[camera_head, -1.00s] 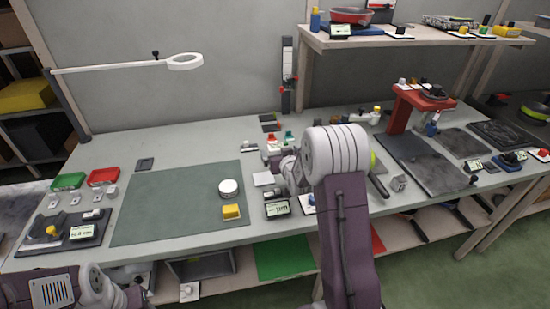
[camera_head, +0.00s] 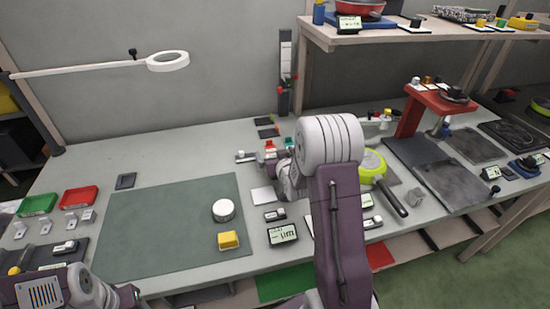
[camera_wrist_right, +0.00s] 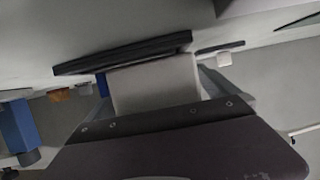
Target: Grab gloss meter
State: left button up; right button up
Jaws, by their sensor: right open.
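I cannot tell for sure which item is the gloss meter. A small dark-and-white device (camera_head: 274,214) lies on the bench left of my right arm, behind a display box (camera_head: 282,234). Another small device (camera_head: 65,247) lies at the left end. My right arm reaches over the middle of the bench. Its gripper (camera_head: 284,168) is open, with its fingers mostly hidden behind the wrist in the head view. The right wrist view shows a pale grey block (camera_wrist_right: 155,85) beyond the gripper body, and a blue item (camera_wrist_right: 17,128) at left. Only my left arm's links show at bottom left.
A green mat (camera_head: 170,225) holds a white round puck (camera_head: 223,210) and a yellow block (camera_head: 228,240). Red and green trays (camera_head: 78,197) lie left. A green pan (camera_head: 372,165) and a red press stand (camera_head: 440,98) are right of my arm. A shelf (camera_head: 400,36) overhangs behind.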

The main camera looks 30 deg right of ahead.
jog(key=shift+s+a+r, duration=0.2)
jog(key=shift+s+r, duration=0.3)
jog(key=shift+s, duration=0.05)
jog(key=shift+c, duration=1.2)
jog(key=shift+s+r, duration=0.1)
jog(key=shift+s, duration=0.15)
jog(key=c, duration=0.5)
jog(key=shift+w+d+f, duration=0.15)
jog(key=shift+w+f, duration=0.15)
jog(key=c, duration=1)
pick_arm(q)
jog(key=shift+s+r, duration=0.15)
jog(key=shift+s, duration=0.4)
pick_arm(e)
jog(key=shift+s, duration=0.1)
jog(key=shift+c, duration=1.1)
notch_tip(320, 180, up, 4)
jog(key=shift+r+p, duration=0.25)
jog(key=shift+p, duration=0.4)
pick_arm(q)
jog(key=shift+r+p, duration=1.35)
jog(key=shift+r, duration=0.65)
pick_arm(e)
jog(key=s+d+r, duration=0.6)
jog(key=s+d, duration=0.1)
jog(key=d, duration=0.2)
jog(key=shift+s+r, duration=0.25)
